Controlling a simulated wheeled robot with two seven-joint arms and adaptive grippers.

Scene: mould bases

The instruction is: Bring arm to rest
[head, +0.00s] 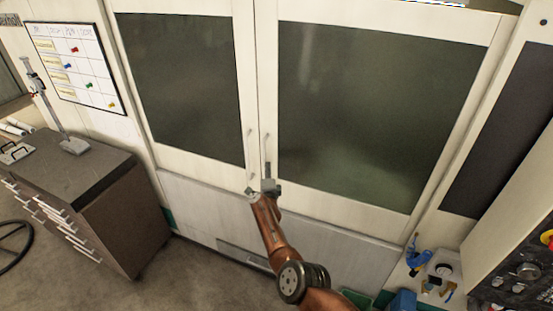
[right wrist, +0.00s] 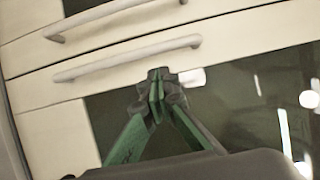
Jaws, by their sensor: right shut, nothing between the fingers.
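My right arm reaches up from the bottom of the head view, and its gripper (head: 266,178) is in front of the cabinet's double doors, near the two handles. In the right wrist view the gripper (right wrist: 157,76) has its fingers together with nothing between them. The right door handle (head: 268,147) is just above the gripper in the head view, and I cannot tell whether they touch. The left door handle (head: 249,140) is beside it. Both doors look shut. My left gripper is in neither view.
A grey drawer cabinet (head: 90,180) with a height gauge (head: 62,120) on top stands at the left. A whiteboard (head: 75,65) hangs on the wall. A blue clamp (head: 415,257) and small items lie at the lower right.

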